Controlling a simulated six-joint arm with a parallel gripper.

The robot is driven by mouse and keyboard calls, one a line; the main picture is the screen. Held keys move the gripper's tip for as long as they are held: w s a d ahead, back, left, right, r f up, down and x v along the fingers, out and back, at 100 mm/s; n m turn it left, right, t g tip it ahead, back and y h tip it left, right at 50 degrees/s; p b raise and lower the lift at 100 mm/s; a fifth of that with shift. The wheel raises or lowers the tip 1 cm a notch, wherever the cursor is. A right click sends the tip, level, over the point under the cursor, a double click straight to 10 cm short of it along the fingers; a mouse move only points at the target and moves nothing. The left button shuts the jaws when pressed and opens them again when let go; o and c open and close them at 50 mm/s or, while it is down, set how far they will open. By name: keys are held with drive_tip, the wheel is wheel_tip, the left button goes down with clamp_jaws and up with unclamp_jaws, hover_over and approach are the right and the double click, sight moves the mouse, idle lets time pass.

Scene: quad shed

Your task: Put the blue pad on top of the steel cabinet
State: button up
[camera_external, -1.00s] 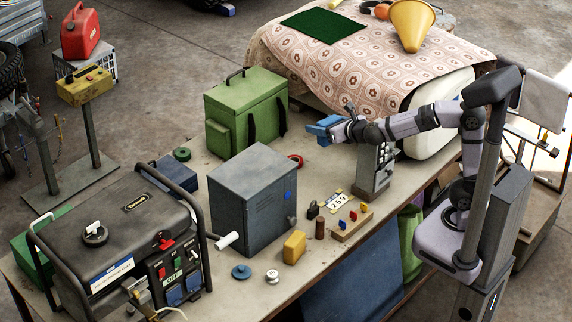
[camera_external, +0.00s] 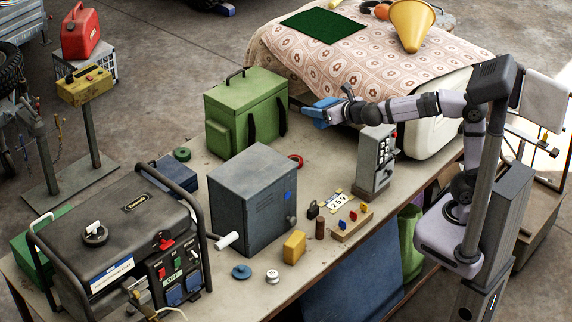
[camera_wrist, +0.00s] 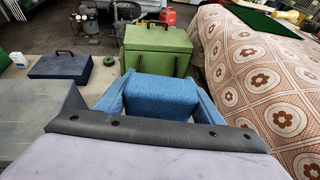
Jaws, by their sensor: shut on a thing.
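My gripper (camera_external: 331,110) is shut on the blue pad (camera_external: 318,116) and holds it in the air, in front of the patterned cloth and right of the green box. In the wrist view the blue pad (camera_wrist: 172,108) sits between the two fingers. The steel cabinet (camera_external: 240,212) is a dark grey box standing upright on the workbench, left of and below the gripper in the outside view. Its top (camera_external: 254,170) looks bare. In the wrist view part of the steel cabinet (camera_wrist: 38,112) shows at the left edge, apart from the pad.
A green box (camera_external: 240,110) with a handle stands behind the cabinet. A generator (camera_external: 125,225) is at its left. A grey control box (camera_external: 373,160) stands below my arm. The patterned cloth (camera_external: 370,60) lies at the back right. Small items (camera_external: 295,247) lie along the bench front.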

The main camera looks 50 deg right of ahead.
drive_tip(key=w+a+r+n+y+p, duration=0.1)
drive_tip(key=w+a+r+p, duration=0.2)
drive_tip(key=a, duration=0.6)
drive_tip(key=w+a+r+t+p, duration=0.1)
drive_tip(key=w+a+r+p, duration=0.15)
drive_tip(key=a+p, duration=0.45)
drive_tip(key=w+a+r+n+y+p, duration=0.1)
drive_tip(key=w+a+p, duration=0.25)
drive_tip(key=a, duration=0.65)
drive_tip(key=shift+w+f+p, duration=0.15)
drive_tip(key=shift+f+p, duration=0.7)
drive_tip(key=shift+f, duration=4)
drive_tip(key=shift+f, duration=0.2)
drive_tip(key=o, duration=1)
drive_tip(key=shift+r, duration=0.15)
